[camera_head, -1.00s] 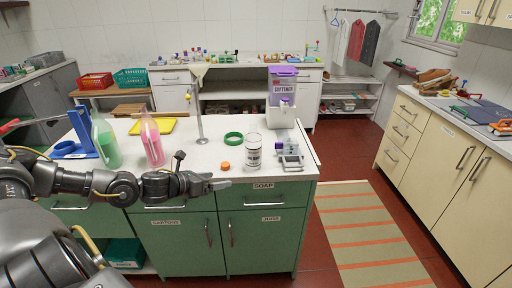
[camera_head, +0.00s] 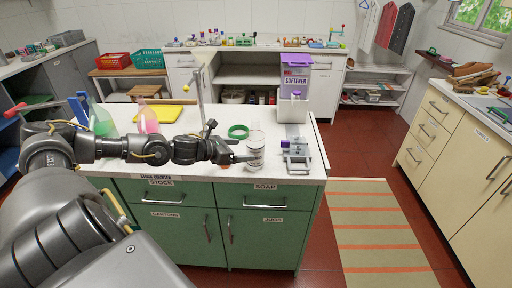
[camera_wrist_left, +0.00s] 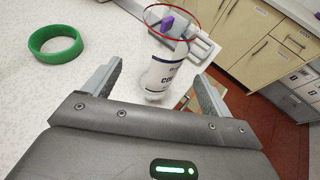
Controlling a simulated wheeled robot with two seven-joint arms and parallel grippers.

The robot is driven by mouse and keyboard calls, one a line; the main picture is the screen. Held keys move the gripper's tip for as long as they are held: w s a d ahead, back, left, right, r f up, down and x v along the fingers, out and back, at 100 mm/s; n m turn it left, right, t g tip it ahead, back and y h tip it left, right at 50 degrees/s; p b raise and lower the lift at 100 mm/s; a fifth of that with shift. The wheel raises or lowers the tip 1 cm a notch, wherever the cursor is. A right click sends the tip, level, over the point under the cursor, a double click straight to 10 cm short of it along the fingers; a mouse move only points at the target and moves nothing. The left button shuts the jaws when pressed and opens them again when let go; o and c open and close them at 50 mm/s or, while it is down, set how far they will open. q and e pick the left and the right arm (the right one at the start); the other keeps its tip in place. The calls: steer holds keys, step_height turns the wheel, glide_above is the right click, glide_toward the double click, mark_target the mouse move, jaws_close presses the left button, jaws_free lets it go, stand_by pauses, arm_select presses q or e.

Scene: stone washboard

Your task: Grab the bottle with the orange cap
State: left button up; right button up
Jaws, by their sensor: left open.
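A clear, cylindrical bottle with a white printed label (camera_head: 256,155) stands upright near the front edge of the counter. No orange cap shows clearly on it; in the left wrist view the bottle (camera_wrist_left: 165,72) has a thin red ring around its top. My left gripper (camera_head: 243,159) is low over the counter at the bottle's left side. In the left wrist view its fingers (camera_wrist_left: 157,78) are spread wide, with the bottle ahead between the tips. I cannot tell whether they touch it. A small orange disc-like cap seen earlier on the counter is now mostly hidden by my gripper. My right gripper is not in view.
A green ring (camera_head: 238,131) lies behind the gripper. A grey device with a purple part (camera_head: 297,155) stands close right of the bottle. A softener container (camera_head: 295,82) is behind. A pink bottle (camera_head: 148,121) and yellow tray (camera_head: 158,113) are left.

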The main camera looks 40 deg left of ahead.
mark_target(255, 149)
arm_select(q)
steer(key=shift+x, duration=0.9)
steer(key=shift+w+d+r, duration=0.1)
steer(key=shift+d+r, duration=0.05)
steer(key=p+x, duration=0.3)
steer(key=x, duration=0.1)
steer(key=shift+w+d+f, duration=0.1)
steer(key=shift+w+f, duration=0.15)
steer(key=shift+w, duration=0.2)
steer(key=c, duration=1)
steer(key=shift+c, duration=0.2)
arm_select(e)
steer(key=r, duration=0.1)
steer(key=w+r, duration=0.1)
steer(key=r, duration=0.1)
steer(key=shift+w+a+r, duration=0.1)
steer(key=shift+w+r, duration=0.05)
